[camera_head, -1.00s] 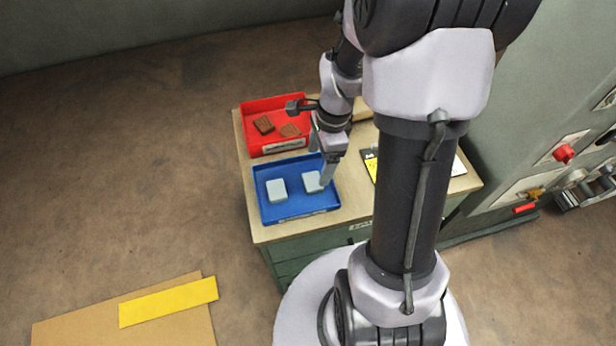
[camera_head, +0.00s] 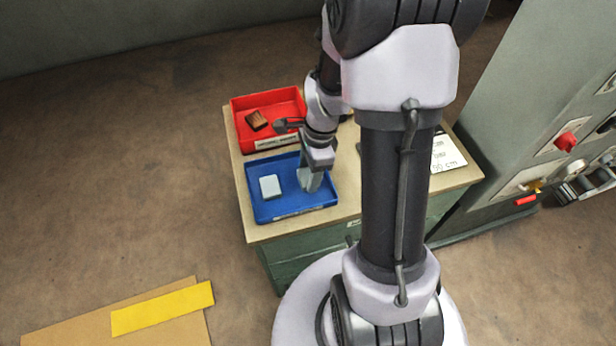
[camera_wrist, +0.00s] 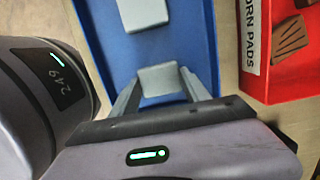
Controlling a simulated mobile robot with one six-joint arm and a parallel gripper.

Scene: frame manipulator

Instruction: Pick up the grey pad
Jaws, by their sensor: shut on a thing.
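The blue tray (camera_head: 288,204) stands on the cabinet top, with one light grey pad (camera_head: 270,187) lying free in its left part. My gripper (camera_head: 309,181) points down into the tray's right part. In the wrist view my gripper (camera_wrist: 160,88) is shut on a second grey pad (camera_wrist: 160,78), one finger on each side of it. The free pad also shows in the wrist view (camera_wrist: 141,13), beyond the held one. In the head view the fingers mostly hide the held pad. I cannot tell whether it touches the tray floor.
A red tray (camera_head: 290,101) with brown pads stands directly behind the blue one; its label partly reads "ORN PADS". A white card (camera_head: 447,153) lies on the cabinet's right side. A grey machine with a red knob (camera_head: 567,141) stands to the right. Floor at left is mostly clear.

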